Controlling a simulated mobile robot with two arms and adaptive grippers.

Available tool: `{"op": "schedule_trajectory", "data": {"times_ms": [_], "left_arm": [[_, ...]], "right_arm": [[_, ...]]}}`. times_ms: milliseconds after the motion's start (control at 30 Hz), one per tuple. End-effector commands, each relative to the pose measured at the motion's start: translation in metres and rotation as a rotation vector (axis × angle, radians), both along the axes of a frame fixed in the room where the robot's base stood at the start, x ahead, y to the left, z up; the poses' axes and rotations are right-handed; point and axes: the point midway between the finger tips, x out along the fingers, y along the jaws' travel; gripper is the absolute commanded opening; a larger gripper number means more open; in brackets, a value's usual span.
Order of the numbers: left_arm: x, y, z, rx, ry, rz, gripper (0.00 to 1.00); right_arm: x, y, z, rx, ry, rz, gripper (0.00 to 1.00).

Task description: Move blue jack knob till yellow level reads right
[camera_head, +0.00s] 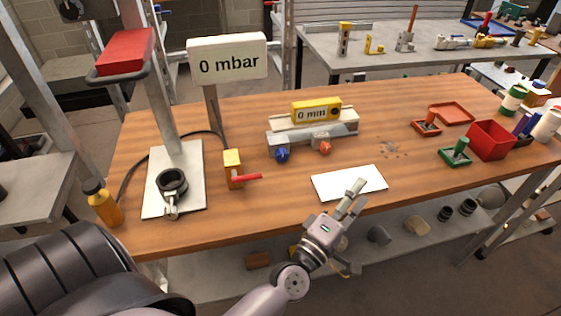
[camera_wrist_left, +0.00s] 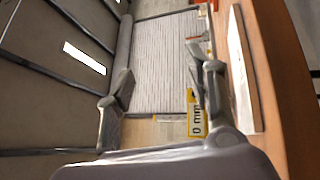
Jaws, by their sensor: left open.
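The yellow level (camera_head: 316,109) sits on a metal bar on the wooden table and its display reads "0 mm". The blue jack knob (camera_head: 282,154) is under the left end of the bar, and an orange knob (camera_head: 325,147) is under its right part. My left gripper (camera_head: 352,192) is open and empty at the table's front edge, by the white sheet, to the right of and nearer than the blue knob. In the left wrist view, the yellow level (camera_wrist_left: 197,113) shows partly behind one finger of my left gripper (camera_wrist_left: 160,95). The blue knob is not visible there.
A white sheet (camera_head: 349,183) lies at the front of the table. A yellow valve with a red handle (camera_head: 245,179) and a "0 mbar" sign (camera_head: 228,60) stand left. A red box (camera_head: 490,140) and green and red tools are right.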

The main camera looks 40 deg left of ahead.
Motion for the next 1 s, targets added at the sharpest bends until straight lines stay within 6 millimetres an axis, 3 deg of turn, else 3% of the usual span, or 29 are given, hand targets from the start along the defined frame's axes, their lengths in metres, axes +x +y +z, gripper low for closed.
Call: {"op": "schedule_trajectory", "data": {"times_ms": [33, 100, 200, 333, 500, 600, 767, 1000], "left_arm": [[0.001, 0.017, 0.026, -0.162, -0.064, 0.057, 0.49], [-0.004, 0.049, 0.056, -0.423, -0.146, 0.142, 0.49], [-0.016, 0.098, 0.076, -0.838, -0.242, 0.270, 0.49], [-0.035, 0.139, 0.061, -1.354, -0.289, 0.425, 0.49], [-0.053, 0.143, 0.023, -1.798, -0.242, 0.585, 0.49], [-0.058, 0.137, 0.010, -1.928, -0.206, 0.642, 0.49], [-0.058, 0.136, 0.000, -1.990, -0.182, 0.678, 0.49], [-0.029, 0.161, -0.014, -1.982, -0.183, 0.679, 0.49]], "right_arm": [[0.003, -0.004, -0.003, -0.005, -0.003, -0.001, 0.48], [0.005, -0.008, -0.006, -0.010, -0.006, -0.004, 0.48], [0.008, -0.011, -0.011, -0.014, -0.010, -0.006, 0.48], [0.010, -0.015, -0.016, -0.017, -0.012, -0.007, 0.48], [0.009, -0.014, -0.021, -0.016, -0.012, -0.005, 0.48], [0.008, -0.013, -0.022, -0.016, -0.011, -0.004, 0.48], [0.006, -0.009, -0.021, -0.010, -0.008, -0.002, 0.48], [0.004, -0.002, -0.015, -0.002, -0.006, -0.002, 0.48]]}}
